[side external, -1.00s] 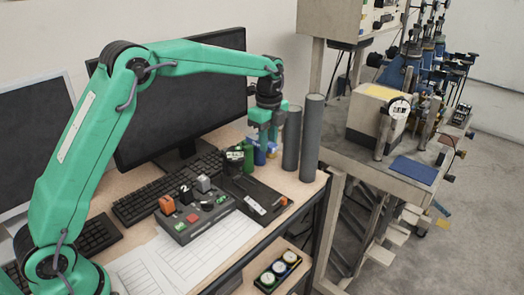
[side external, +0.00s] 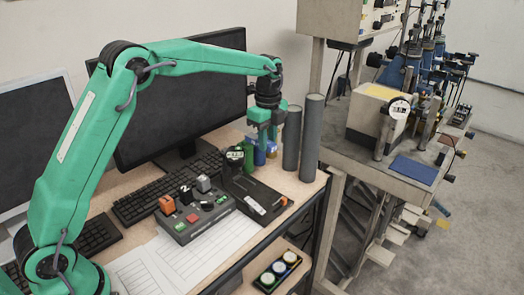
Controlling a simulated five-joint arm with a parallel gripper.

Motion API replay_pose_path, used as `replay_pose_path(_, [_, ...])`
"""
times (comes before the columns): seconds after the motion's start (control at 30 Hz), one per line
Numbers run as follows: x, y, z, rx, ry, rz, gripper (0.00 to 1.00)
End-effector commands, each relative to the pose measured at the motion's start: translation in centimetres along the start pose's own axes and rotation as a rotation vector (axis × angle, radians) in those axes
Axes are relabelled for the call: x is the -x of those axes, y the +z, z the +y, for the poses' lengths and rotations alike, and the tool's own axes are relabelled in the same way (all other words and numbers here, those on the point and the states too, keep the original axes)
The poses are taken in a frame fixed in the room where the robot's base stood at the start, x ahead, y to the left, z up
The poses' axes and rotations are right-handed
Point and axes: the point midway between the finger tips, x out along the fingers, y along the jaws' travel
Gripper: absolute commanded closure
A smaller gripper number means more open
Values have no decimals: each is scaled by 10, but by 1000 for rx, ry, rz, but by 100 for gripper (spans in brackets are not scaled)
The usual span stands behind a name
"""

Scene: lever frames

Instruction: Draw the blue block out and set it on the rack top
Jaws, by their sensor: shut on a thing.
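My gripper (side external: 265,139) points down at the back right of the desk, left of two grey cylinders. Its jaws are shut on a small blue block (side external: 260,156), which shows just below the fingers. The contact itself is small and partly hidden by the fingers. A green piece (side external: 248,155) stands close on the left of the blue block, and a small yellowish-topped piece (side external: 271,149) is close on its right. I cannot clearly make out which surface is the rack top.
Two tall grey cylinders (side external: 300,140) stand close to the right of my gripper. A black tray (side external: 262,187) lies in front, with a button box (side external: 192,215) to its left. A monitor (side external: 180,95) and keyboard (side external: 165,187) are behind and left.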

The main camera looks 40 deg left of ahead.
Motion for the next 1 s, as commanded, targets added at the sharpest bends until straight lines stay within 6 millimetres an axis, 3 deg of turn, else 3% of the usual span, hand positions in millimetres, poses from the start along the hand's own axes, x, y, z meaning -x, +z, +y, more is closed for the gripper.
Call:
replay_pose_path(0.4, [0, -1, 0, -1, -1, 0, 100])
replay_pose_path(1.0, [0, -20, 0, -1, -1, 0, 100])
